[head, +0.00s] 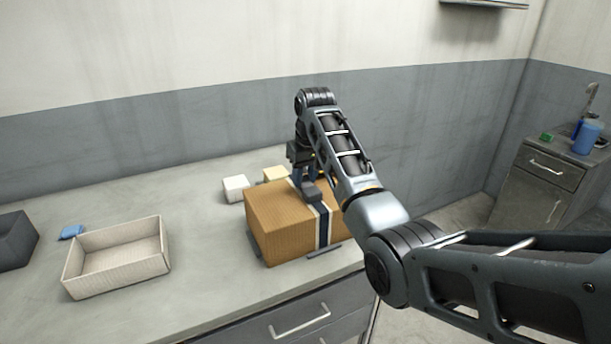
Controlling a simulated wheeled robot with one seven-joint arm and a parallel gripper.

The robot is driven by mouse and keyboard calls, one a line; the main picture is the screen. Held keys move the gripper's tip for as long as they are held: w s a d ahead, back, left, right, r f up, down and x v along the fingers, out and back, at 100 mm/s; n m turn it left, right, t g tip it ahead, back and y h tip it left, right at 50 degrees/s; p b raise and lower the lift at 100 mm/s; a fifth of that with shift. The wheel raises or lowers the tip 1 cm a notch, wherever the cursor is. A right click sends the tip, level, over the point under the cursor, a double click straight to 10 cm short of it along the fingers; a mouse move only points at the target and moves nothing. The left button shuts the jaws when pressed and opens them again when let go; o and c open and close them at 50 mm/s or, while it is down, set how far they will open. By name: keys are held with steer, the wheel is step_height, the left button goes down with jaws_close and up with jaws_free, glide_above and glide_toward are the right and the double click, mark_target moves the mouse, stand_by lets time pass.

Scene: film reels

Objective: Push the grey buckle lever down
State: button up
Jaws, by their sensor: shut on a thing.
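A brown cardboard-coloured case (275,229) stands on the counter. A dark strap with pale stripes (325,225) runs over its top and down its front side. The grey buckle lever (312,194) sits at the strap on top of the case. My gripper (305,182) points down there and is shut on the lever. The fingertips are small and partly hidden by the lever and my arm. The lever's exact tilt is hard to tell. My forearm covers the right end of the case.
A white block (236,188) and a cream block (275,174) stand behind the case. An open pale tray (118,274), a blue block (71,232) and a dark grey box (14,240) are at left. The counter between tray and case is clear.

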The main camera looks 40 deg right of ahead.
steer(key=shift+w+d+f+g+y, duration=0.1)
steer(key=shift+w+g+y, duration=0.1)
steer(key=shift+g, duration=0.35)
steer(key=shift+w+f+g+y, duration=0.1)
steer(key=shift+w+g, duration=0.05)
steer(key=shift+g, duration=0.4)
steer(key=shift+w+f+g+b, duration=0.1)
steer(key=shift+f+g+b, duration=0.1)
steer(key=shift+g+b, duration=0.5)
steer(key=shift+y, duration=0.3)
steer(key=o, duration=1.1)
steer(key=shift+c, duration=0.2)
steer(key=shift+w+d+r+b, duration=0.15)
steer(key=shift+r+b, duration=0.15)
steer(key=shift+r, duration=1)
steer(key=shift+w+a+r+b, duration=0.1)
steer(key=shift+w+r+b, duration=0.15)
steer(key=shift+r, duration=1)
steer(key=shift+w+d+r+b, duration=0.1)
steer(key=shift+r+b, duration=0.2)
steer(key=shift+r, duration=1)
